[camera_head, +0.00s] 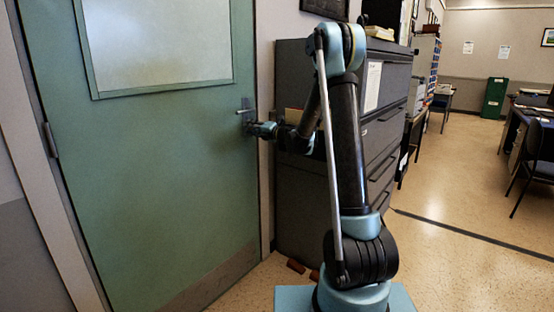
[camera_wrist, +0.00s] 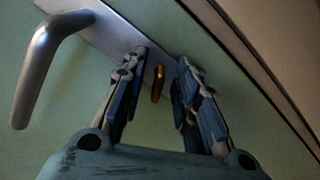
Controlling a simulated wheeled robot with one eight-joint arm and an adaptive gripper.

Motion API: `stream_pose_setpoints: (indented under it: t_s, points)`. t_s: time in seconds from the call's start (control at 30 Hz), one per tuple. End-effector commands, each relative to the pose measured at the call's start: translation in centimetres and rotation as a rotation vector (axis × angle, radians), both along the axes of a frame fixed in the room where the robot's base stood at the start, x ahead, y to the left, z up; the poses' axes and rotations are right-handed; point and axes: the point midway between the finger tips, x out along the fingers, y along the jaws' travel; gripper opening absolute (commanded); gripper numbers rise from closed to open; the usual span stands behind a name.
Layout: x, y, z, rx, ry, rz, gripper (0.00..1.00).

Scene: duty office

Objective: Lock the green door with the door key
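The green door (camera_head: 150,150) stands at the left of the head view and looks closed in its frame. Its lever handle (camera_head: 244,110) is at the right edge; the handle also shows large at the left of the wrist view (camera_wrist: 48,55). A small brass piece, which looks like the door key (camera_wrist: 158,83), stands upright at the lock plate (camera_wrist: 115,38). How deep it sits in the lock I cannot tell. My gripper (camera_head: 262,130) is at the door just below the handle. In the wrist view my gripper (camera_wrist: 162,62) has its fingers apart on either side of the key, with gaps showing.
A dark grey filing cabinet (camera_head: 295,205) stands right of the door, close behind my arm. Small brown blocks (camera_head: 296,266) lie on the floor by its foot. Open floor (camera_head: 450,200) lies to the right, with desks and a chair (camera_head: 538,165) beyond.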

Motion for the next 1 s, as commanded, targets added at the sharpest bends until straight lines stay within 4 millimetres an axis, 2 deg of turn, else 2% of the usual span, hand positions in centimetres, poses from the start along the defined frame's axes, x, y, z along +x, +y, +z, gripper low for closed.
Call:
stream_pose_setpoints:
  t_s: [0.03,0.13,0.17,0.47,1.0]
  points:
    - [0.0,-0.02,0.0,0.0,0.0,0.0,0.26]
    - [0.0,-0.02,0.0,0.0,0.0,0.0,0.03]
    - [0.0,-0.02,0.0,0.0,0.0,0.0,0.0]
    - [0.04,-0.11,-0.08,0.016,0.022,-0.002,0.0]
    - [0.08,-0.24,-0.14,0.307,0.396,-0.004,0.0]
